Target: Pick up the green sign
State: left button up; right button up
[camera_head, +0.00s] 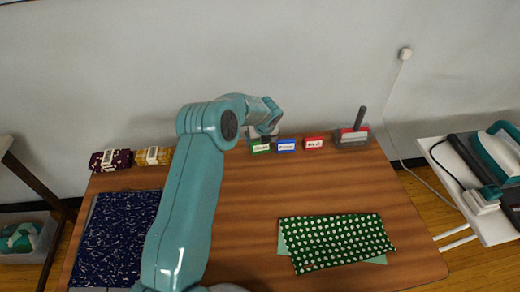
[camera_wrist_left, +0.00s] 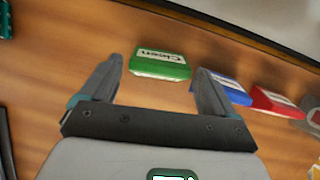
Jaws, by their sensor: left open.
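The green sign (camera_head: 261,148) is a small block with a white label, standing near the back edge of the table. In the left wrist view the green sign (camera_wrist_left: 160,65) lies just beyond and between the two fingertips. My left gripper (camera_wrist_left: 155,75) is open and empty, its fingers apart with the sign in front of the gap. In the head view my left gripper (camera_head: 263,133) is at the sign, partly hidden by the arm. My right gripper is not seen.
A blue sign (camera_head: 286,145) and a red sign (camera_head: 314,142) stand to the right of the green one. A handled tool (camera_head: 356,130) is beyond them. Folded fabrics (camera_head: 110,160) are at the back left. Dotted green cloth (camera_head: 336,241) lies front right; the table's middle is clear.

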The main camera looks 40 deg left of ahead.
pick_arm(q)
jog(key=shift+w+a+f, duration=0.15)
jog(key=shift+w+f, duration=0.1)
jog(key=shift+f, duration=0.35)
jog(key=shift+s+r, duration=0.1)
jog(key=shift+s, duration=0.05)
jog(key=c, duration=0.8)
jog(key=shift+r, duration=0.1)
